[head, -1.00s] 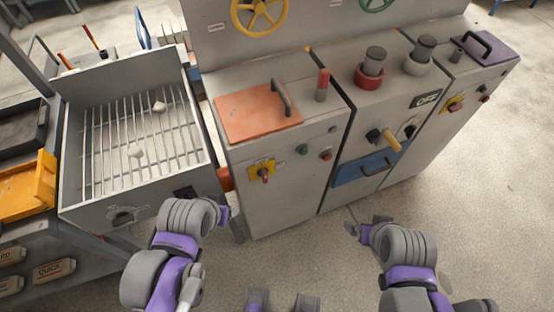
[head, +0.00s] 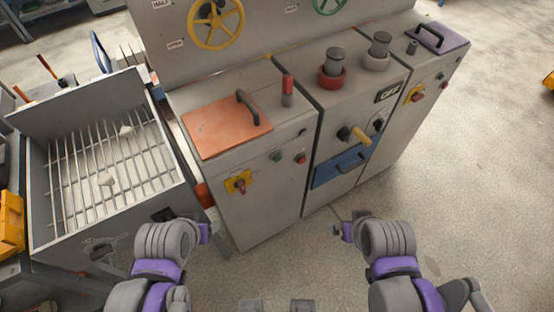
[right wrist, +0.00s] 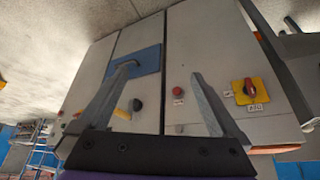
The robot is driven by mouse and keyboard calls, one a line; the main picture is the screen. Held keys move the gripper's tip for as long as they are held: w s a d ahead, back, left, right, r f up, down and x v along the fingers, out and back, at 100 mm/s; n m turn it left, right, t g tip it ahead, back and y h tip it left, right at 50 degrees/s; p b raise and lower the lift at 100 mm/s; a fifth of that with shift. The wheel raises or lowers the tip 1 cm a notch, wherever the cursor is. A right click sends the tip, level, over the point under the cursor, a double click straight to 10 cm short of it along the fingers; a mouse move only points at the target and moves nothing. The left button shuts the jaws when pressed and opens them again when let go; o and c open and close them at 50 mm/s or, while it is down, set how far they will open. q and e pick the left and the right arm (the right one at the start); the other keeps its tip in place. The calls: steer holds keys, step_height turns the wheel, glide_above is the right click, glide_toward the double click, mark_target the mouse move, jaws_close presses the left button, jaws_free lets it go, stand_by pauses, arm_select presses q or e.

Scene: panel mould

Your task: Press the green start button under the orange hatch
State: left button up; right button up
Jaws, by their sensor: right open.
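The orange hatch (head: 222,130) lies closed on top of the left grey cabinet, with a dark handle (head: 247,106) at its right side. A small green button (head: 277,155) is on that cabinet's front face, below the hatch and left of a red button (head: 301,158). My left gripper (head: 203,233) is in front of the cabinet, low and apart from it; its jaws are not clear. My right gripper (head: 347,230) is also low and apart from the cabinets. In the right wrist view my right gripper (right wrist: 161,73) is open and empty; the green button is not visible there.
A yellow-plated red switch (head: 240,182) is left of the green button. The middle cabinet has a yellow lever (head: 361,136) and a blue drawer (head: 341,168). A slatted tray (head: 110,170) stands on the left. The floor at right (head: 480,170) is clear.

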stand_by(0.3)
jaws_close()
stand_by(0.4)
stand_by(1.1)
